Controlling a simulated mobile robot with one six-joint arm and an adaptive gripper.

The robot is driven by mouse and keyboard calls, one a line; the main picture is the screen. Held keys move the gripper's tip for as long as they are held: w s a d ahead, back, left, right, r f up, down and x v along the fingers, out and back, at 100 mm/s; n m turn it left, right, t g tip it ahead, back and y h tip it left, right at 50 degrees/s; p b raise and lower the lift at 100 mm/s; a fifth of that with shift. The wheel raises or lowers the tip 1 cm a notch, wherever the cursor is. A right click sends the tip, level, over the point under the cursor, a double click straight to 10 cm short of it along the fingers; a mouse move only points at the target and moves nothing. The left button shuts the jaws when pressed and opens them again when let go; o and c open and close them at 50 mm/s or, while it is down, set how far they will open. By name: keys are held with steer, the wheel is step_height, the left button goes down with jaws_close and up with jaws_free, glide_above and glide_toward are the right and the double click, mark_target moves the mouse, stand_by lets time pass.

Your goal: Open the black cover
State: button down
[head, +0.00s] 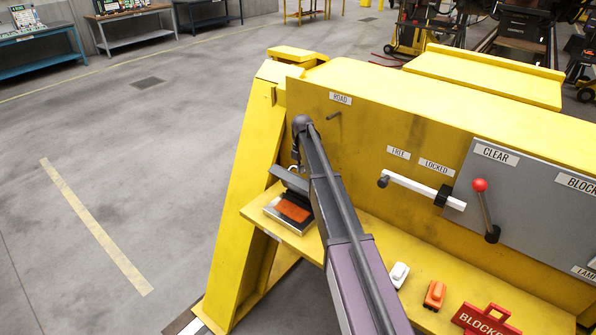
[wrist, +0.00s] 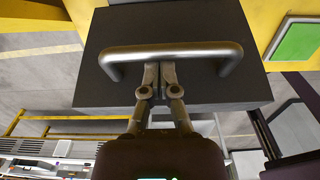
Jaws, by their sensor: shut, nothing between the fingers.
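The black cover (wrist: 180,85) fills the upper middle of the wrist view as a dark flat plate with a grey bar handle (wrist: 185,50) across it. In the head view a dark plate (head: 288,180), which looks like this cover, stands raised at a tilt behind an orange pad (head: 294,209) on the yellow ledge. My gripper (wrist: 159,68) is shut and empty, its fingertips at the middle of the handle. I cannot tell whether they touch it. In the head view my gripper (head: 297,162) hangs just above the plate, partly hidden by my arm.
The yellow frame (head: 240,200) rises left of the ledge. Right along the panel are a white lever (head: 412,186) and a red-knobbed lever (head: 485,208). A white item (head: 398,275), an orange item (head: 434,294) and a red sign (head: 484,320) sit on the ledge. Floor at left is clear.

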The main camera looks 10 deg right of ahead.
steer(key=c, duration=0.6)
jaws_free()
steer(key=shift+r, duration=0.1)
steer(key=shift+c, duration=0.2)
steer(key=s+d+r+m+t+p, duration=0.2)
steer(key=r+m+p, duration=0.3)
steer(key=m, duration=0.4)
steer(key=s+d+r+m+t+y+p, duration=0.1)
steer(key=s+d+r+m+t+p, duration=0.1)
steer(key=r+m+p, duration=0.4)
steer(key=s+r+m, duration=0.1)
steer(key=m, duration=0.1)
steer(key=shift+s+r+m+t, duration=0.15)
steer(key=shift+s+m+t, duration=0.15)
steer(key=shift+s+m, duration=0.1)
steer(key=shift+w+d, duration=0.1)
steer(key=b+x, duration=0.8)
steer(key=x, duration=0.1)
steer(key=b+x, duration=0.4)
steer(key=shift+a+f+b, duration=0.35)
steer(key=shift+b, duration=0.05)
steer(key=shift+w, duration=0.1)
